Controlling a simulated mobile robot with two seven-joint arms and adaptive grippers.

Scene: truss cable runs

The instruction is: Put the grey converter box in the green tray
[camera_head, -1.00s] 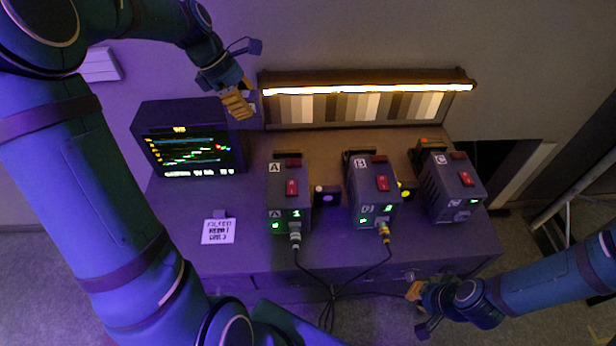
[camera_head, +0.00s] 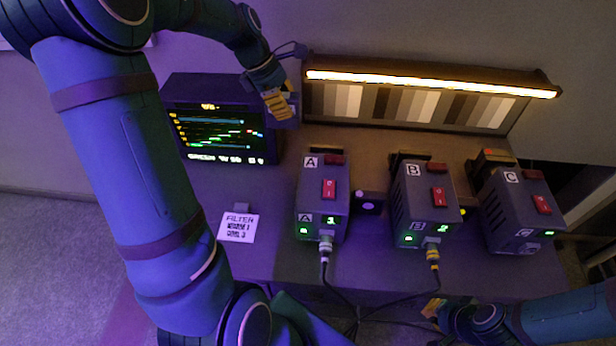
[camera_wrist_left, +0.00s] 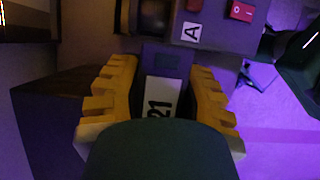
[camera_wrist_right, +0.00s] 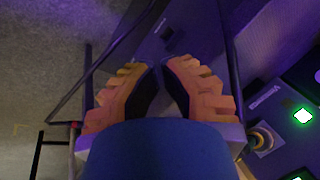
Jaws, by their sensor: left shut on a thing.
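My left gripper (camera_head: 280,102) is beside the monitor's right edge, at the back of the bench. In the left wrist view its yellow fingers (camera_wrist_left: 160,95) are shut on a small grey box (camera_wrist_left: 163,62) with a white label that seems to read 21. I cannot tell whether the box touches the bench. Whether it is the converter box is not certain. My right gripper (camera_head: 434,306) is low in front of the bench, below unit B's plug. Its fingers (camera_wrist_right: 160,75) are close together with nothing visible between them. No green tray can be made out.
Grey units A (camera_head: 322,200), B (camera_head: 425,205) and C (camera_head: 518,210) with red switches stand on the bench. Cables hang from A and B. A monitor (camera_head: 218,130) stands left, a paper label (camera_head: 237,227) below it. A lit strip panel (camera_head: 430,88) is behind.

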